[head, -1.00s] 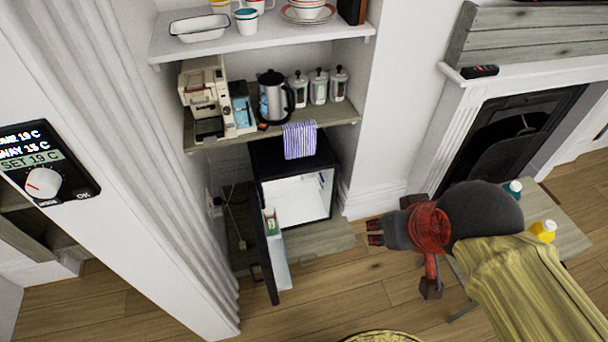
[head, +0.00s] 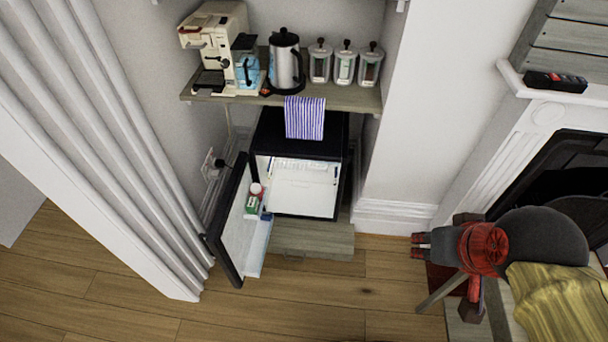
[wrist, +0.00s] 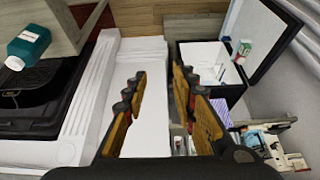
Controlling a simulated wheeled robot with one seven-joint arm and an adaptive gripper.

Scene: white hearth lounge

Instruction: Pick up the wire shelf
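The small black fridge (head: 345,185) stands open in the alcove, its white interior facing out. A faint, thin-lined rack (head: 310,168) shows near the top of the interior. It may be the wire shelf, but it is too small to tell clearly. In the wrist view the fridge (wrist: 236,92) is beyond my gripper, at upper right, and no wire shelf can be made out there. My gripper (head: 418,245) is right of the fridge and apart from it. In the wrist view my gripper (wrist: 157,85) has its two fingers spread, with nothing between them.
The open fridge door (head: 228,220) juts out left, with small containers (head: 253,197) on it. The fireplace (head: 565,165) is at right. Floor (head: 330,290) before the fridge is clear.

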